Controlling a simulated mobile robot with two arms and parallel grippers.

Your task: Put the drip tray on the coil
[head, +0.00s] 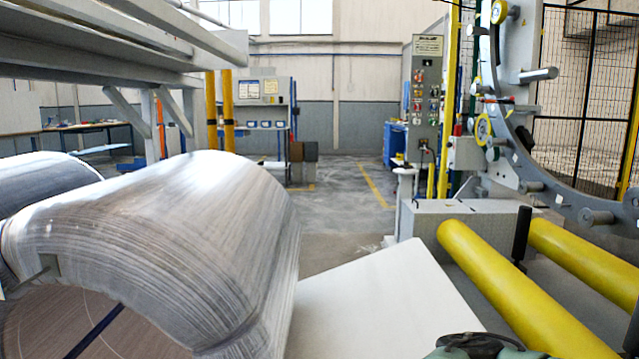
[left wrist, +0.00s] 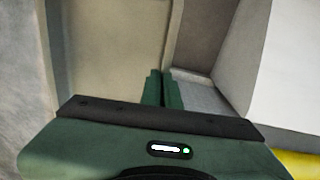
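A large grey coil (head: 170,225) with a shiny, streaked surface fills the left of the head view. Its lower left end is cut off by the frame. No object is clearly recognisable as the drip tray. A plain white flat slab (head: 390,295) lies to the right of the coil, and I cannot tell what it is. In the left wrist view my left gripper (left wrist: 162,88) has its two green fingers together, with nothing visible between them. A green and black part of mine shows at the bottom edge of the head view. My right gripper is not recognisable in either view.
Two thick yellow rollers (head: 510,285) lie at the right, with a dark upright post (head: 521,235) between them. A large grey ring machine (head: 510,150) stands behind them. A grey frame (head: 110,65) hangs over the coil. Open floor (head: 335,210) runs toward the back wall.

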